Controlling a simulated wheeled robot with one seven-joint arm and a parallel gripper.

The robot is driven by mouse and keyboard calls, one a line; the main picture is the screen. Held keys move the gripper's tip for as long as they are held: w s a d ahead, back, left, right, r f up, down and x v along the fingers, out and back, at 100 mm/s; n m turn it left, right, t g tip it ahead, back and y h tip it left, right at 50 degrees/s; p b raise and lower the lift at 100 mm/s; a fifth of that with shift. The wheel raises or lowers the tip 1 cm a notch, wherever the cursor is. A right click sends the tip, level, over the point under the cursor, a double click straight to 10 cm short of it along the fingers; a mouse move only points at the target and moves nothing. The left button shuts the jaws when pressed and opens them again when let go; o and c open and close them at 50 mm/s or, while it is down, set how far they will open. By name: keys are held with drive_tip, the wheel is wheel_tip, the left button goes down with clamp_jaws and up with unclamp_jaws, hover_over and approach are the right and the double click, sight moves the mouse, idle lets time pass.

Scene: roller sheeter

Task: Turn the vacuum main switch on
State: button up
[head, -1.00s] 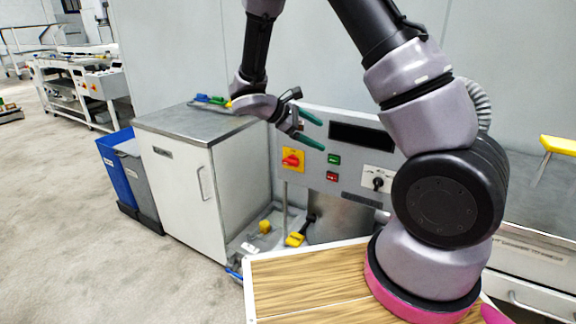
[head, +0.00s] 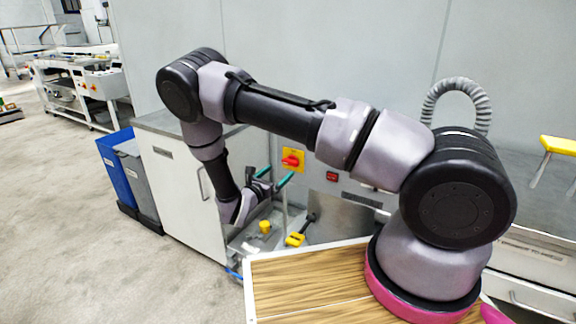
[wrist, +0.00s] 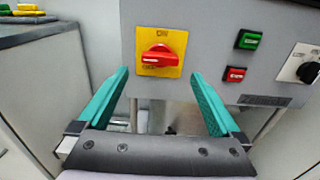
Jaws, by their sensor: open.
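The main switch is a red rotary knob (wrist: 158,57) on a yellow plate on the front of a grey panel. It also shows in the head view (head: 291,160). Its handle lies nearly level, tilted a little, with small lettering above and below that I cannot read surely. My gripper (wrist: 160,74) is open and empty, its two teal fingers pointing at the panel. In the wrist view the fingertips stand left and right of the knob's lower edge. In the head view my gripper (head: 277,176) is just below and left of the knob. I cannot tell whether it touches the panel.
Right of the switch are a green button (wrist: 248,40), a red button (wrist: 235,74) and a black selector (wrist: 307,71). A white cabinet (head: 180,180) stands close on the left. Yellow-handled parts (head: 295,239) lie below the panel.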

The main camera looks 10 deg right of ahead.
sight(289, 163)
drive_tip(key=x, duration=0.7)
drive_tip(key=shift+w+d, duration=0.2)
drive_tip(key=c, duration=1.2)
